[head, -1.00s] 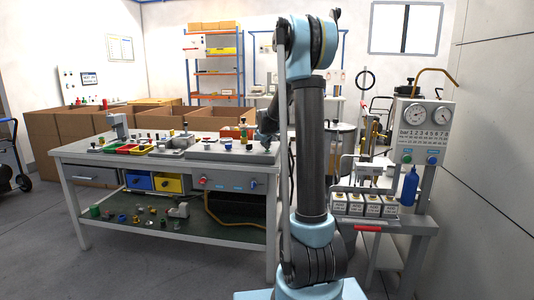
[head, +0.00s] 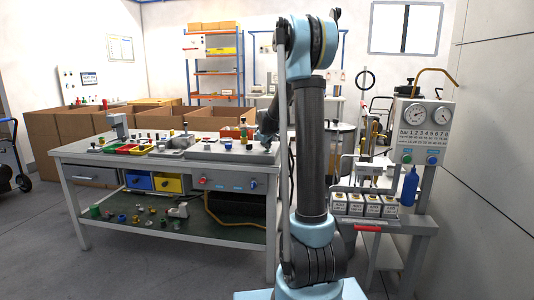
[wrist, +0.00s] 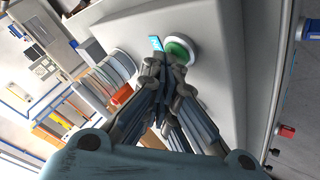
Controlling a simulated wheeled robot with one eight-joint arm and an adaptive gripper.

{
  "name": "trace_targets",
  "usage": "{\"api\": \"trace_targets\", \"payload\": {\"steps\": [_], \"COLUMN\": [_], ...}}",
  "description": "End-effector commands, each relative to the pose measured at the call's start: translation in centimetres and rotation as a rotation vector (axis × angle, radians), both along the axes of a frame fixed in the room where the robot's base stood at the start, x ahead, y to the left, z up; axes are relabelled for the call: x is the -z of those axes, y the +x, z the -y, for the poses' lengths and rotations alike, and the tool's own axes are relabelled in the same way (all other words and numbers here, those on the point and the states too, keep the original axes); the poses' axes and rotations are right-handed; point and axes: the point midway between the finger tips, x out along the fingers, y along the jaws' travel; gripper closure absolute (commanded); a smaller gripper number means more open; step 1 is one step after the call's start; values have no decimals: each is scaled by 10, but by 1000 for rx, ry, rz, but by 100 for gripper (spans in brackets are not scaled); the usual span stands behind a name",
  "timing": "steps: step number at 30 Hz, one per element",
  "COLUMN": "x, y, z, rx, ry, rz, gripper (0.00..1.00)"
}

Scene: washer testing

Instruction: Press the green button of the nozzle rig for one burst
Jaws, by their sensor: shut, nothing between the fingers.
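The green button (wrist: 180,50) sits in a white ring on a grey panel (wrist: 220,22) in the wrist view. A small blue label (wrist: 155,43) is beside it. My gripper (wrist: 166,62) is shut and empty, with its fingertips right at the near edge of the button in the picture. I cannot tell whether they touch it.
A gauge panel (head: 425,133) with a green and a blue knob stands on a side stand at right, with a blue bottle (head: 409,185). Small parts crowd the workbench top. Cardboard boxes (head: 80,122) stand behind it. The floor at front left is clear.

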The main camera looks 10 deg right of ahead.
Motion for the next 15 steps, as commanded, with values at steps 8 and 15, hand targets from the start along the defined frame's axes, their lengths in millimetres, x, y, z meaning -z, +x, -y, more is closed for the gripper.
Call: {"api": "trace_targets", "payload": {"steps": [8, 15], "x": [-2, -19], "y": [0, 0], "z": [0, -1], "rx": [-1, -1], "ry": [0, 1], "rz": [1, 2], "gripper": [100, 100]}}
